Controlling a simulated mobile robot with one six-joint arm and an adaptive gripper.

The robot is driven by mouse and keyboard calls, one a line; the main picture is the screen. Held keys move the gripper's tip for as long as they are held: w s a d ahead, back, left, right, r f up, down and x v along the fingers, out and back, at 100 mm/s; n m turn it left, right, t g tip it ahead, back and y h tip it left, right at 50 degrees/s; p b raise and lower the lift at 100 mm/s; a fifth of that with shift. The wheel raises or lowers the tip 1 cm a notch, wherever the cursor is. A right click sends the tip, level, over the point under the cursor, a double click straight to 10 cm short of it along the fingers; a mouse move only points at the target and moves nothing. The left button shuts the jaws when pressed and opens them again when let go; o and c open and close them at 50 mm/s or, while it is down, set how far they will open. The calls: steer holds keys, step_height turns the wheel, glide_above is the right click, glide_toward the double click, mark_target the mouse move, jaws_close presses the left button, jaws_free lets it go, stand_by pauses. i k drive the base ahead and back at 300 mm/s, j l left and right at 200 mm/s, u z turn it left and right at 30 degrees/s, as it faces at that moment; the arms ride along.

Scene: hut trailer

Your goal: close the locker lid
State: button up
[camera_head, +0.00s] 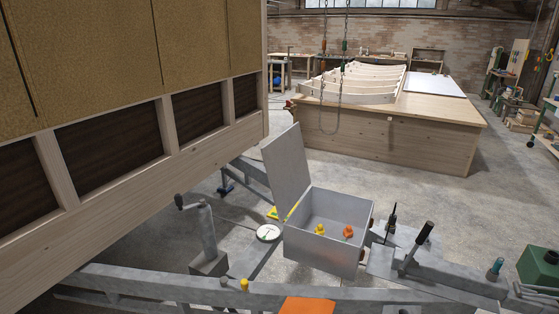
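The locker (322,251) is a grey open-topped metal box on the trailer's drawbar frame, near the middle of the camera_head view. Its lid (287,168) is a flat grey panel, open and standing up, tilted back to the left from the box's left edge. Inside the box lie a small yellow item (320,230) and a small orange item (348,232). Nothing is seen touching the lid. My gripper does not show in this view.
The hut wall (150,70) on its timber frame rises close at the left. A crank-handled jack (207,235) stands left of the locker, with a round white dial (268,233) between. A black-handled lever (416,247) stands to the right. A large wooden bench (400,140) is behind.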

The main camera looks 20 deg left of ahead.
mark_target(286, 168)
steer(key=j+z, duration=0.1)
steer(key=j, duration=0.6)
steer(key=j+z, duration=0.15)
steer(key=j, duration=0.55)
steer(key=j+z, duration=0.1)
steer(key=j, duration=0.65)
steer(key=j+z, duration=0.1)
steer(key=j, duration=0.6)
steer(key=k+j+z, duration=0.15)
steer(key=j, duration=0.55)
steer(key=j+z, duration=0.1)
steer(key=j, duration=0.6)
steer(key=i+l+z, duration=0.25)
steer(key=i, duration=0.2)
steer(key=i+j+z, duration=0.1)
steer(key=i+z, duration=0.15)
steer(key=i, duration=0.2)
